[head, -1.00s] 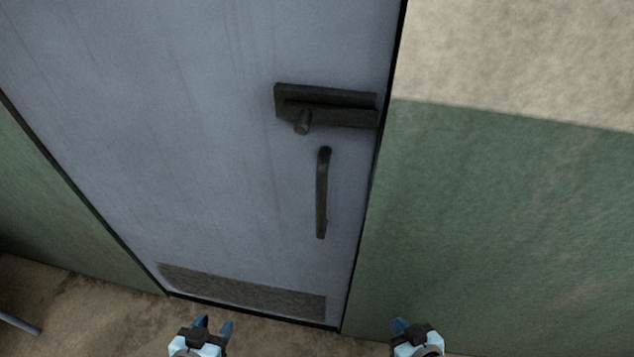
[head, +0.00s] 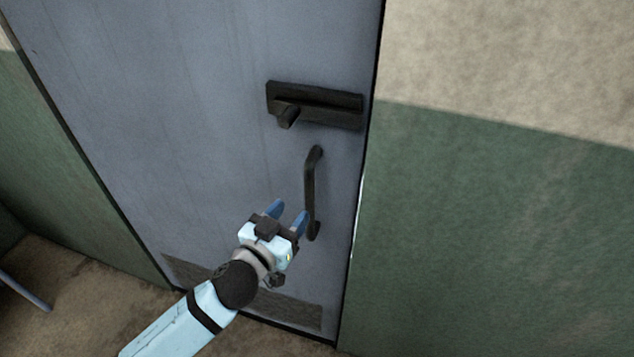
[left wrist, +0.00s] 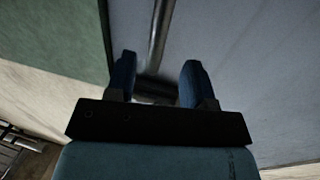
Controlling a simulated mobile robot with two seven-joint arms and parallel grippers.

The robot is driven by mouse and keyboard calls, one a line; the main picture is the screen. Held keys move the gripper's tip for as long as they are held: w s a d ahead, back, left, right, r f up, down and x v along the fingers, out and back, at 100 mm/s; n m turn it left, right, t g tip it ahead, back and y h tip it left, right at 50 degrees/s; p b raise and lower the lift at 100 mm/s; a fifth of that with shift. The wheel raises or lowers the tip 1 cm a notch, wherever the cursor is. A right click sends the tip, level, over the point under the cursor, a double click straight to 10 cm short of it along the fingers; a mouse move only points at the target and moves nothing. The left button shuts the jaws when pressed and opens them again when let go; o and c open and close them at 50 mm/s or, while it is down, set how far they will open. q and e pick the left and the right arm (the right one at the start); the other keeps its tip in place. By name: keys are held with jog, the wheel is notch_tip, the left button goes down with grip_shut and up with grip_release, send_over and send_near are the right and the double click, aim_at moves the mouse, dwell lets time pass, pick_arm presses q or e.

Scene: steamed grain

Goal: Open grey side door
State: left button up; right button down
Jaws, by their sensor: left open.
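The grey door (head: 170,130) fills the middle of the head view and looks shut in its frame. A dark latch plate with a knob (head: 315,103) is near its right edge. Below it is a dark vertical pull handle (head: 310,190). My left gripper (head: 287,212) is open just left of the handle's lower part in the head view. In the left wrist view, the open fingers (left wrist: 158,80) point at the door and the handle bar (left wrist: 160,35) shows between and beyond them. I cannot tell whether they touch it. My right gripper is not in view.
A green and beige wall (head: 490,220) lies right of the door, and a green wall (head: 60,150) lies left. A dark vent strip (head: 295,310) crosses the door's bottom. A thin metal bar (head: 25,292) shows at lower left above brown floor (head: 90,310).

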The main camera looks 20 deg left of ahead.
aim_at(307, 194)
pick_arm(q)
jog(key=p+x, duration=0.1)
jog(key=x, duration=0.8)
jog(key=shift+w+d+p, duration=0.15)
jog(key=shift+w+p, duration=0.15)
jog(key=shift+p, duration=0.1)
jog(key=shift+c, duration=0.5)
grip_shut()
